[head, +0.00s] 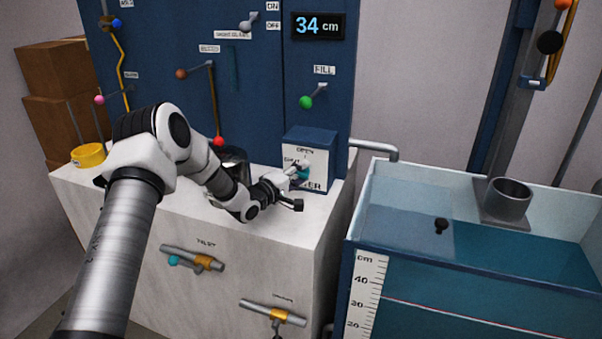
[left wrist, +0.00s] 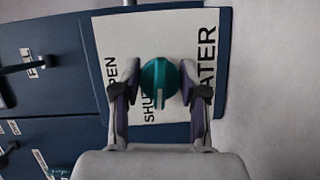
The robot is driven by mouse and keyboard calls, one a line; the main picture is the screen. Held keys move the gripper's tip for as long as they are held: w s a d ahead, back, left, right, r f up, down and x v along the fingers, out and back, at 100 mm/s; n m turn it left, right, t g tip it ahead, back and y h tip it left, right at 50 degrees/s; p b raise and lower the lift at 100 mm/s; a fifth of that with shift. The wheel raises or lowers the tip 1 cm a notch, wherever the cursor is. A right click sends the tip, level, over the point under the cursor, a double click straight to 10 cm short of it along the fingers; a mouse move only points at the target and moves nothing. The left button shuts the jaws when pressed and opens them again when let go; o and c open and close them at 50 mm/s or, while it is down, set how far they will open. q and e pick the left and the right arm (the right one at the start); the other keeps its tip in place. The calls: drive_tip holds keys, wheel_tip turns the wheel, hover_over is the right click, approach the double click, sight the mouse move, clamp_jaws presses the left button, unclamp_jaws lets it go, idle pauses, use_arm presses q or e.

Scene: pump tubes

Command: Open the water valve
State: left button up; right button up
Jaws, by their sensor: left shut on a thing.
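The water valve is a round teal knob (left wrist: 159,83) with a pale pointer line, on a white plate (left wrist: 115,32) lettered OPEN, SHUT and WATER. In the left wrist view the pointer line points down the picture. In the head view the plate is on the front of a blue box (head: 311,143) on the white counter, and the knob (head: 302,172) is partly covered by my gripper. My left gripper (head: 297,186) is at the knob. In the left wrist view its two fingers (left wrist: 158,84) are shut on the knob, one on each side. My right gripper is not in view.
A blue panel with levers, including a green-knobbed FILL lever (head: 306,102), stands behind the counter (head: 215,291). A display (head: 319,27) reads 34 cm. A water tank (head: 480,255) with a cm scale stands at the right. A dark pot (head: 234,160) is behind my left arm.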

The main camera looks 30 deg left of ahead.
use_arm(q)
drive_tip(key=m+p, duration=0.1)
drive_tip(key=m+g+p, duration=0.1)
drive_tip(key=m, duration=0.1)
drive_tip(key=shift+r+g+y, duration=0.2)
drive_tip(key=shift+g+y, duration=0.1)
drive_tip(key=shift+y, duration=0.1)
drive_tip(key=m+g+y+p, duration=0.1)
drive_tip(key=m+p, duration=0.1)
drive_tip(key=m, duration=0.1)
drive_tip(key=shift+m, duration=0.4)
drive_tip(key=m+g+y+p, duration=0.1)
drive_tip(key=m+y+p, duration=0.1)
drive_tip(key=m, duration=0.1)
drive_tip(key=shift+p, duration=0.3)
drive_tip(key=shift+w+f+m+g+y+p, duration=0.1)
drive_tip(key=shift+m+g+y+p, duration=0.2)
drive_tip(key=shift+m+y+p, duration=0.8)
drive_tip(key=o, duration=1.1)
drive_tip(key=shift+f, duration=0.1)
